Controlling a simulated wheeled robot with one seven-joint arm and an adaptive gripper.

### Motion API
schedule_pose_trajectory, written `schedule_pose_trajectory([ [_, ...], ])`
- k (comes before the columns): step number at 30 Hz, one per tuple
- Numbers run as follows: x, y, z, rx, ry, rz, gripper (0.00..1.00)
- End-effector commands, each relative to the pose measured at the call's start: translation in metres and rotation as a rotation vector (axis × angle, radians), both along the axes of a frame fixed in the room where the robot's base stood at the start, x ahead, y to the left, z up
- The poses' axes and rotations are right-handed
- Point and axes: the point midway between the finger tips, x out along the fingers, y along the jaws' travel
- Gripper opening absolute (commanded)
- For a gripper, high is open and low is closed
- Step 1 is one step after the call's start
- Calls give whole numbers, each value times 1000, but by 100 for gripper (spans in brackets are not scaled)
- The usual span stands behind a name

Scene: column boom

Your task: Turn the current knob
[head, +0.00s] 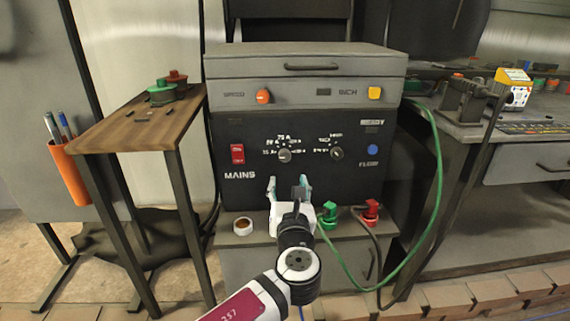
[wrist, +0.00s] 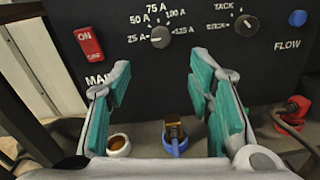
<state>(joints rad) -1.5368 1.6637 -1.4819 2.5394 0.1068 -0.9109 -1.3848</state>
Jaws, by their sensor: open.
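The current knob is the left grey dial (head: 284,155) on the black front panel, ringed by amp markings. In the wrist view the knob (wrist: 160,37) sits top centre, its light pointer mark toward the left, near 25 A. My gripper (head: 289,181) is in front of the panel, below the knob and apart from it. In the wrist view its teal-padded fingers (wrist: 163,85) are spread wide with nothing between them. A second dial (head: 336,153), with TACK and STICK markings, is to the right.
A red mains switch (head: 238,154) is left of the knob and a blue flow button (head: 372,149) right. Below stand a white cup (head: 243,226), green connector (head: 327,212) and red connector (head: 371,211) with cables. A wooden side table (head: 135,122) stands left.

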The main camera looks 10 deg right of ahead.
Motion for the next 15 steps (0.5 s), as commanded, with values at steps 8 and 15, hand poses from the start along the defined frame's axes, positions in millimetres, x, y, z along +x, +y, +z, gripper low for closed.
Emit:
schedule_pose_trajectory([
  [8, 38, -5, -2, 3, 0, -2, 48],
  [15, 86, -10, -1, 4, 0, -3, 48],
])
